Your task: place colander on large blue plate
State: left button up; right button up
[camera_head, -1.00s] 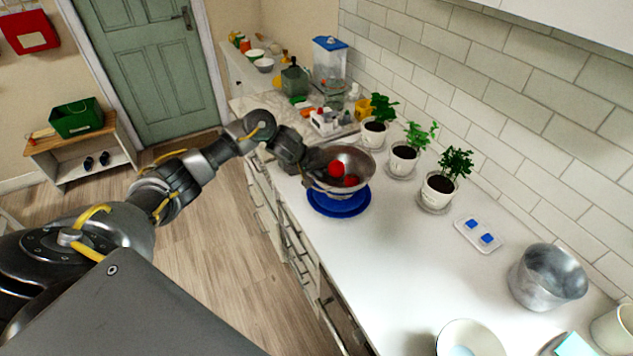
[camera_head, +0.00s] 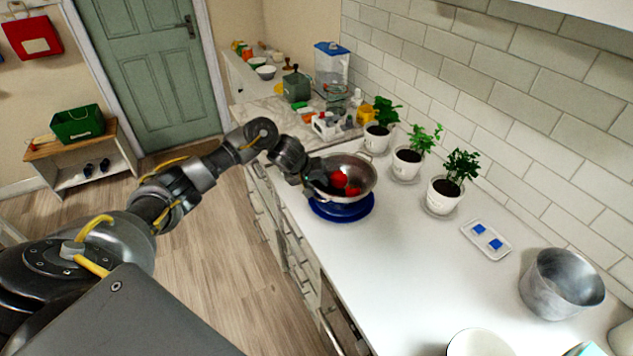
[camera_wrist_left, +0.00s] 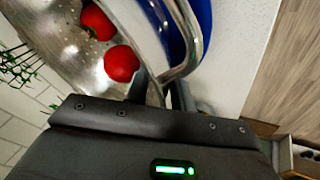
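The metal colander (camera_head: 362,172) holds red tomatoes or similar round red items and is over the large blue plate (camera_head: 343,212) on the counter. The colander looks slightly tilted. I cannot tell whether its base touches the plate. My left gripper (camera_head: 314,190) is at the colander's near-left side. In the left wrist view, its fingers (camera_wrist_left: 160,92) are closed around the colander's wire handle (camera_wrist_left: 188,45), with the blue plate (camera_wrist_left: 198,22) behind it. The colander hides much of the plate. My right gripper is not in view.
Potted plants (camera_head: 408,162) line the wall behind the colander. A small white tray with blue pieces (camera_head: 486,238) and a metal pot (camera_head: 561,284) stand to the right. Bottles and boxes crowd the far end.

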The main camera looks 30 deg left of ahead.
pick_arm(q)
jog(key=shift+r, duration=0.15)
jog(key=p+v, duration=0.1)
jog(key=v, duration=1.1)
